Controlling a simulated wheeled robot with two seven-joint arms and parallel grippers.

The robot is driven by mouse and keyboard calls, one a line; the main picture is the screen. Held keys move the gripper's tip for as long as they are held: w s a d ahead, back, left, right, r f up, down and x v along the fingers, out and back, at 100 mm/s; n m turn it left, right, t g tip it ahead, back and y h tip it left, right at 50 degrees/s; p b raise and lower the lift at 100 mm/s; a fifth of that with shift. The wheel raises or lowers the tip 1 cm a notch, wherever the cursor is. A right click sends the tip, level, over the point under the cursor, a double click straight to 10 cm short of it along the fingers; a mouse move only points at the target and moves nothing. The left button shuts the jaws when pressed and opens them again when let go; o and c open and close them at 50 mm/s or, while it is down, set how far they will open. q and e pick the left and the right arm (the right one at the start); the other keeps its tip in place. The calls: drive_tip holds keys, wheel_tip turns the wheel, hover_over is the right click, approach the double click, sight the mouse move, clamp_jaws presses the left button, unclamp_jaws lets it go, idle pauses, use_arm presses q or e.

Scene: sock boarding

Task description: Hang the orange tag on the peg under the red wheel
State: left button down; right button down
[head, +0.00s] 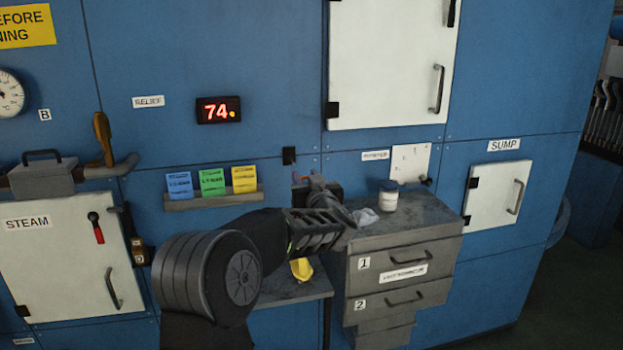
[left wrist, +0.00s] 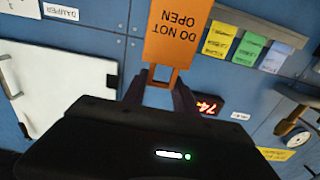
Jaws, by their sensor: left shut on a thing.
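The orange tag (left wrist: 178,30), printed DO NOT OPEN, shows upside down in the left wrist view. My left gripper (left wrist: 165,85) is shut on the narrow end of the tag, and the tag's broad part extends beyond the fingertips. In the head view, my left gripper (head: 318,184) is in front of the blue panel, left of the jar, and its wrist hides most of the tag. No red wheel shows in either view, so the peg under it cannot be made out. My right gripper is not in view.
A grey drawer cabinet (head: 402,256) with a white jar (head: 388,196) on top stands right of my left gripper. A ledge (head: 212,201) holds blue, green and yellow cards. A small black fitting (head: 289,156) sits on the panel. A yellow object (head: 301,269) lies below my arm.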

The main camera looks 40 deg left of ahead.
use_arm(q)
drive_tip(key=shift+s+d, duration=0.15)
idle(0.6)
drive_tip(key=shift+d+f, duration=0.1)
drive_tip(key=shift+f, duration=0.15)
drive_tip(key=w+d+f+m+t+h, duration=0.1)
drive_tip(key=d+f+m+t+h, duration=0.3)
drive_tip(key=d+f, duration=0.8)
drive_tip(key=d+f+m+t+h, duration=0.35)
drive_tip(key=d+f+h, duration=0.3)
drive_tip(key=d, duration=0.85)
drive_tip(key=s+d+f+m+h, duration=0.1)
drive_tip(key=s+d+f+h, duration=0.1)
drive_tip(key=d, duration=0.3)
drive_tip(key=s+d+f+m+h, duration=0.2)
drive_tip(key=d, duration=0.3)
